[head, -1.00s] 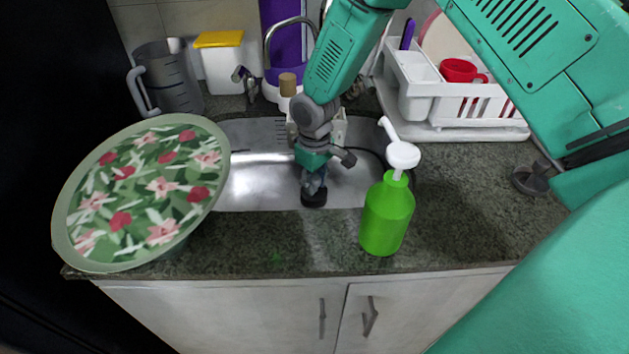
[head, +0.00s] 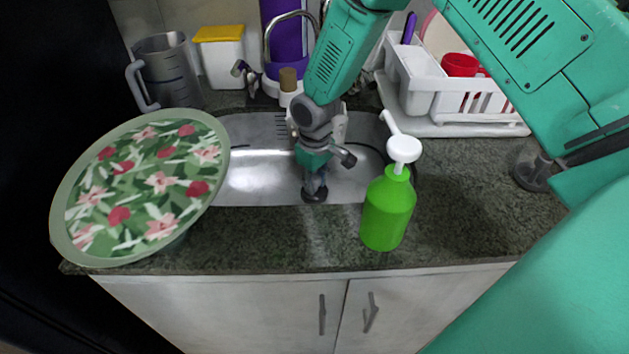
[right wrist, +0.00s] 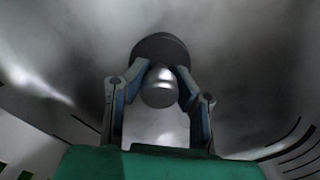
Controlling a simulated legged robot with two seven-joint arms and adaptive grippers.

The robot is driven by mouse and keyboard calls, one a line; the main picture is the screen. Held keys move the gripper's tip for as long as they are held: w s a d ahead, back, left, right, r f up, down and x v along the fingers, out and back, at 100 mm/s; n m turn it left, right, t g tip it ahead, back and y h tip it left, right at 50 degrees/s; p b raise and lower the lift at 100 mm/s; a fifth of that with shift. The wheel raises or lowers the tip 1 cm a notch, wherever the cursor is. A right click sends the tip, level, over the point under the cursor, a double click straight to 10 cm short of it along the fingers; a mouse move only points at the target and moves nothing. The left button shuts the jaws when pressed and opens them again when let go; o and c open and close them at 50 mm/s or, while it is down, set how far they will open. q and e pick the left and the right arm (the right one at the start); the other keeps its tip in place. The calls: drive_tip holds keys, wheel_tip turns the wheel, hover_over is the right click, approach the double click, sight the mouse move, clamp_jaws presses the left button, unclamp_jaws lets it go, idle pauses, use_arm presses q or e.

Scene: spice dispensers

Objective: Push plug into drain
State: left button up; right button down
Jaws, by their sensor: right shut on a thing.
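The plug is a dark round disc (right wrist: 160,48) with a shiny metal knob (right wrist: 159,88) in the right wrist view. My right gripper (right wrist: 163,80) is shut on the knob, one finger at each side. In the head view the right gripper (head: 315,184) points down inside the steel sink (head: 255,178), with the dark plug (head: 314,196) at its tip. The drain cannot be made out; I cannot tell whether the plug sits in it. My left gripper is not in view.
A green soap bottle (head: 387,212) stands on the counter right of the gripper. A flowered tray (head: 60,215) is at the left. A dish rack (head: 470,112) stands at the back right, a measuring jug (head: 170,75) at the back left. The faucet (head: 268,45) is behind the sink.

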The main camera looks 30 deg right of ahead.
sight(315, 177)
drive_tip(key=shift+f, duration=0.5)
drive_tip(key=c, duration=1.3)
unclamp_jaws()
drive_tip(key=shift+r, duration=0.1)
wheel_tip(315, 177, up, 7)
drive_tip(key=shift+r, duration=0.15)
drive_tip(key=shift+r, duration=0.1)
